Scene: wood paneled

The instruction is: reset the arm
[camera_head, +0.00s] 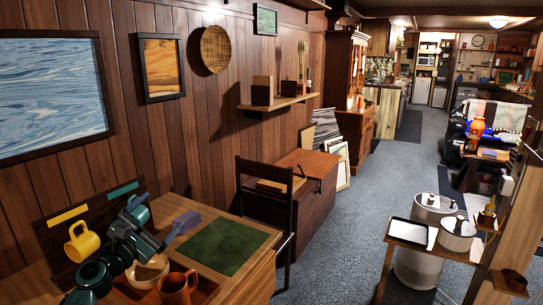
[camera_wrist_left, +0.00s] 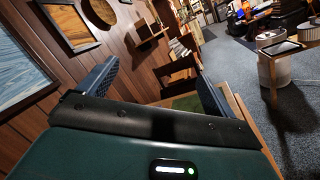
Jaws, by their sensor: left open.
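My left arm enters the head view at the lower left and reaches over the wooden table (camera_head: 262,262). My left gripper (camera_head: 160,212) is above the table's left part, by a dark upright board (camera_head: 52,236). In the left wrist view, the two fingers of my left gripper (camera_wrist_left: 155,88) stand wide apart with nothing between them. My right gripper is not in view.
A yellow mug (camera_head: 82,241) is in front of the board. A light bowl (camera_head: 148,270) and a brown mug (camera_head: 177,288) are near my arm. A green mat (camera_head: 222,246) lies on the table. A dark chair (camera_head: 264,190) stands behind.

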